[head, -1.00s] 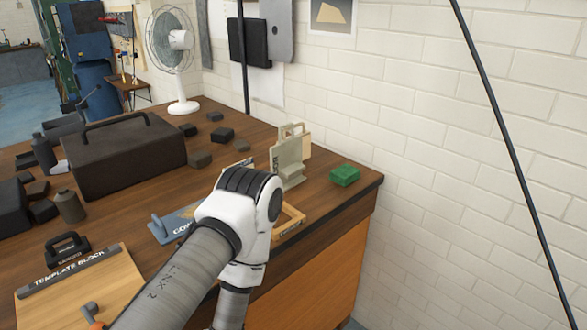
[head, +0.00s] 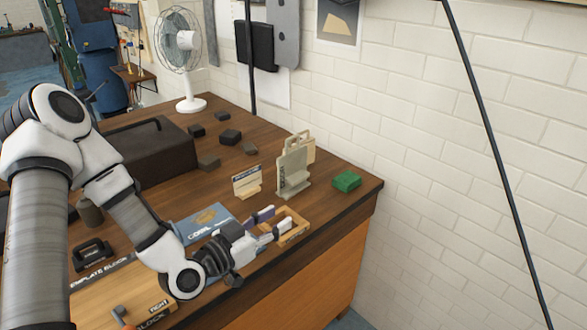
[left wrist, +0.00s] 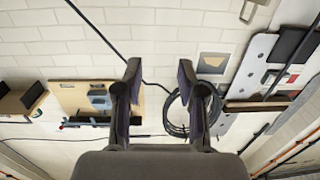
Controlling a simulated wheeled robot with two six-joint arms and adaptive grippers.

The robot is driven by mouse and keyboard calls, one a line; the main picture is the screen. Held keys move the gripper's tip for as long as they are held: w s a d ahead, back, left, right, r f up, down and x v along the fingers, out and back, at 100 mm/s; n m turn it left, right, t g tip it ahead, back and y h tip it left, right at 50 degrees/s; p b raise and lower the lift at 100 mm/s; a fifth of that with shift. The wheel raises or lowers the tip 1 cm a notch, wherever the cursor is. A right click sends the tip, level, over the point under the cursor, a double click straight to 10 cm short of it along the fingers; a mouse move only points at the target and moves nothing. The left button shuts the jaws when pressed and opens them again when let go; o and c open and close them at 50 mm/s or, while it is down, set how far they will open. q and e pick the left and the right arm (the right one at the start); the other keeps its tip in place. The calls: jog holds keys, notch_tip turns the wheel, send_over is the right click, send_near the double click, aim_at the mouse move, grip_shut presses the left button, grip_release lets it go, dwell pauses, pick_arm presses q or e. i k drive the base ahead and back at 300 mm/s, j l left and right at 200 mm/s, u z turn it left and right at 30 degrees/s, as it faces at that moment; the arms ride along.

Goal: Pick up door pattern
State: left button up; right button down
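A pale upright panel (head: 292,172) with dark lettering down its edge and a cut-out handle at the top stands in a small base near the back edge of the table; it looks like the door pattern. My left gripper (head: 279,220) is in front of this panel, apart from it, over a small wooden frame (head: 296,234). Its two fingers are spread with nothing between them. The left wrist view shows the same open, empty fingers (left wrist: 158,75) against the wall. My right gripper is not in view.
A green block (head: 347,181) lies right of the panel, near the table corner. A small labelled card stand (head: 247,182) is left of it. A blue board (head: 205,222), a template block (head: 125,290), a dark case (head: 150,160) and a fan (head: 182,50) share the table (head: 225,160).

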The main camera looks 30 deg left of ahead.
aim_at(292, 174)
jog(key=i+j, duration=0.75)
jog(key=i, duration=0.1)
